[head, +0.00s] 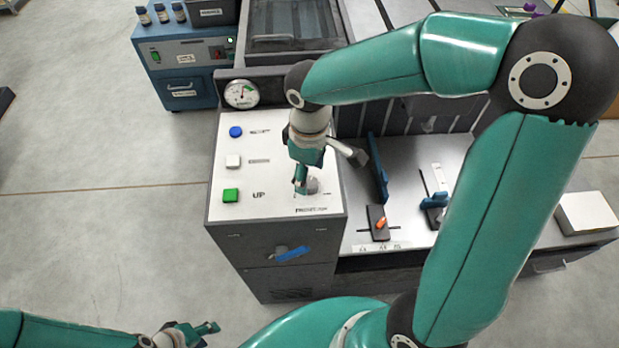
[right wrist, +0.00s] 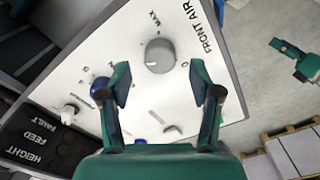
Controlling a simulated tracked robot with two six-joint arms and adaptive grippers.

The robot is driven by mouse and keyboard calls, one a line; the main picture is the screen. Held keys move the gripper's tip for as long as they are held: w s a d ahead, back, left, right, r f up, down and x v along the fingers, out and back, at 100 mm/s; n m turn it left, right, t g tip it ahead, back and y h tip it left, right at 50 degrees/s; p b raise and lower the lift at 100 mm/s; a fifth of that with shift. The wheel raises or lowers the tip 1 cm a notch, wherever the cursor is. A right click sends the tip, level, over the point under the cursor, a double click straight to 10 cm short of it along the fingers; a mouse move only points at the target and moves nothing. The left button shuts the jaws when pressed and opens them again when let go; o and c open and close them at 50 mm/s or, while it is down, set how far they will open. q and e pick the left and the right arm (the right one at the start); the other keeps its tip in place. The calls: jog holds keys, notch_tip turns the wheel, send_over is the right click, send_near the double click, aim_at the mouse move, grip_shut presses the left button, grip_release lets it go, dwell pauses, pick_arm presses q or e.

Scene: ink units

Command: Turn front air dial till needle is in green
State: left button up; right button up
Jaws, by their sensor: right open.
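The front air dial is a round grey knob (right wrist: 159,56) on the white panel, with MAX, 0 and FRONT AIR lettered around it in the right wrist view. In the head view the knob (head: 312,186) is partly hidden behind my right gripper (head: 301,187). My right gripper (right wrist: 160,84) is open and empty, pointing down at the panel; the knob shows beyond the gap between its fingers, apart from them. The pressure gauge (head: 241,94) stands at the panel's back left; its needle is too small to read against the green. My left gripper (head: 207,329) is low over the floor, away from the panel.
Blue (head: 236,132), white (head: 233,161) and green (head: 231,195) buttons line the panel's left side. A blue handle (head: 294,253) is on the cabinet front. A metal bed (head: 404,205) with blue guides lies right.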

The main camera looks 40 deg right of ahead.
aim_at(310, 182)
jog(key=shift+f, duration=1.5)
jog(key=c, duration=1.1)
jog(key=shift+f+m+b, duration=0.2)
jog(key=shift+m+b, duration=0.9)
jog(key=shift+b, duration=0.1)
jog(key=shift+c, duration=0.2)
jog(key=shift+r+m+b, duration=0.2)
jog(key=shift+m+b, duration=0.15)
jog(key=shift+m, duration=0.65)
jog(key=o, duration=1.1)
jog(key=shift+o, duration=0.2)
jog(key=shift+r, duration=0.1)
